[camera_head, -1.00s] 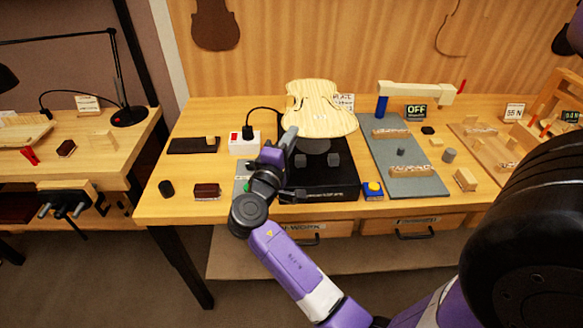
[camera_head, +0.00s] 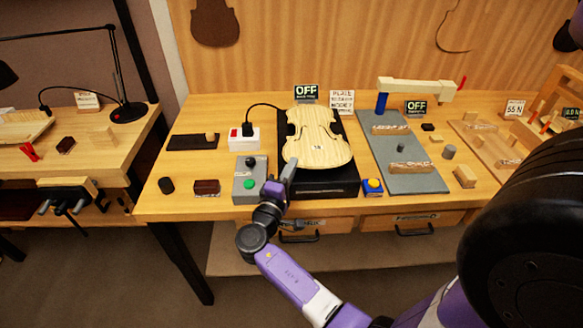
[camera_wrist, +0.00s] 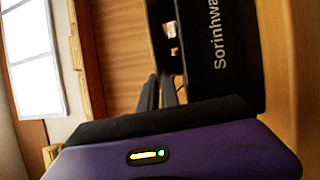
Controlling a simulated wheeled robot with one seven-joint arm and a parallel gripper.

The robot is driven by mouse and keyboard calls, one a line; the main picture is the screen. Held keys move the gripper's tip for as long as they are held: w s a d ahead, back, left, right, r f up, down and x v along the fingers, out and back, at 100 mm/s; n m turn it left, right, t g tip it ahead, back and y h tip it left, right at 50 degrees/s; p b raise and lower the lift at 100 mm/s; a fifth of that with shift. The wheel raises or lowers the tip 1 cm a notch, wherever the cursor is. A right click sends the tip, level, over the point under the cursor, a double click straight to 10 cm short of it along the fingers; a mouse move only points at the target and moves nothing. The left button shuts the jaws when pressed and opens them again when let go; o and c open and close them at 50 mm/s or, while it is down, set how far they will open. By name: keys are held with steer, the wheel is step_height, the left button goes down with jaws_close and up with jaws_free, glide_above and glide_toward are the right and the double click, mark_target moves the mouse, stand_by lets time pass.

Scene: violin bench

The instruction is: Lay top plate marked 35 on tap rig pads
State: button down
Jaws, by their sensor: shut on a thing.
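The pale wooden violin top plate (camera_head: 318,143) lies flat over the black box (camera_head: 330,188) on the bench. The small mark on its middle is too small to read for certain. My gripper (camera_head: 289,170) is at the plate's near left edge, shut on it. The plate hides the box's pads, so I cannot tell whether it touches them.
A grey control box (camera_head: 243,187) with a green button stands left of the black box. A blue block with a yellow button (camera_head: 372,187) stands right. A grey board (camera_head: 380,137) with wooden blocks lies farther right. An OFF sign (camera_head: 306,92) stands behind.

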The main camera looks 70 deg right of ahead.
steer(key=c, duration=1.9)
jaws_free()
steer(key=shift+a, duration=0.1)
steer(key=a+f+b, duration=0.1)
steer(key=a+b, duration=0.2)
steer(key=a, duration=0.8)
steer(key=s+a+f+n+t+y, duration=0.2)
steer(key=a+f+n+t+y, duration=0.35)
steer(key=f, duration=0.75)
steer(key=s+a+f+t+y, duration=0.2)
steer(key=s+a+y, duration=0.15)
steer(key=a, duration=0.35)
steer(key=s+a+f+t+y, duration=0.2)
steer(key=a+y, duration=0.2)
steer(key=a, duration=0.2)
steer(key=s+a+r+m+t+y, duration=0.2)
steer(key=s+a+r+y, duration=0.3)
steer(key=a, duration=0.3)
steer(key=s+r+m+t, duration=0.1)
steer(key=r, duration=0.4)
steer(key=s+a+r+m+t, duration=0.1)
steer(key=s+r, duration=0.1)
steer(key=r, duration=0.3)
steer(key=s+r+m+t+y, duration=0.1)
steer(key=r+t, duration=0.1)
steer(key=r, duration=0.3)
steer(key=shift+s+a+m, duration=0.2)
steer(key=shift+m, duration=0.05)
